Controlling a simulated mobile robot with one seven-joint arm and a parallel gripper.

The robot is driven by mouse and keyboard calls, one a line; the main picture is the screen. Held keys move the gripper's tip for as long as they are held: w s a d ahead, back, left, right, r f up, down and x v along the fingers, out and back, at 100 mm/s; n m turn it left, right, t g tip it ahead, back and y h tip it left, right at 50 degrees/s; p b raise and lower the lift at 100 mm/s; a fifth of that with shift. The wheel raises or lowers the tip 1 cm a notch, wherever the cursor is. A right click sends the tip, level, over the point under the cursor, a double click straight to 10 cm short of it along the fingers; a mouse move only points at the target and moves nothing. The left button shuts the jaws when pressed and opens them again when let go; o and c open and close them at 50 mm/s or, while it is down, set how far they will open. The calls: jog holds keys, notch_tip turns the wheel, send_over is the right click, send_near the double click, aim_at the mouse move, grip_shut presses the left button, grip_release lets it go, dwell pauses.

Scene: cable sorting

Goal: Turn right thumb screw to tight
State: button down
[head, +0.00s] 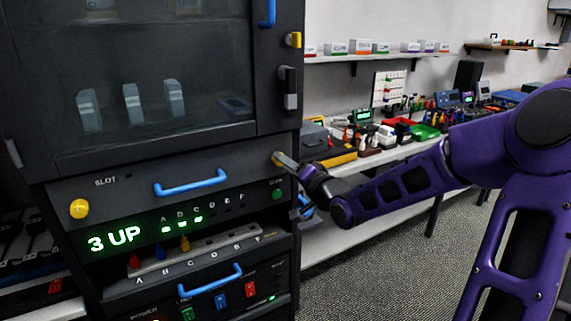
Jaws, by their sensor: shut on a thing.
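The right thumb screw (277,157) is a yellow knob at the right end of the dark drawer panel (130,200) marked SLOT. My gripper (284,159) reaches it from the right and is shut on it. The fingers cover part of the knob, and its turn position cannot be read. The left thumb screw (79,208) is a yellow knob at the panel's left end, free of my gripper. A blue handle (190,183) lies between the two screws.
Above is a glass-fronted cabinet door (140,75) with a dark latch (290,88). Below, a green display (112,239) reads 3 UP, with several cable plugs and another blue handle (210,280). A cluttered workbench (350,165) stands behind my arm. Carpet floor (380,260) is clear.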

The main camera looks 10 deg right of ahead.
jog(key=shift+n, duration=0.3)
jog(key=shift+a+r+n+h+b, duration=0.2)
jog(key=shift+n+b, duration=0.55)
jog(key=shift+n, duration=2)
jog(key=shift+d+f+n+h+b, duration=0.2)
jog(key=shift+n+b, duration=0.55)
jog(key=shift+n, duration=1.95)
jog(key=shift+a+r+n+h+b, duration=0.1)
jog(key=shift+n+h+b, duration=0.45)
jog(key=shift+n, duration=2.2)
jog(key=shift+y, duration=0.25)
jog(key=c, duration=0.5)
grip_release()
jog(key=shift+s, duration=0.1)
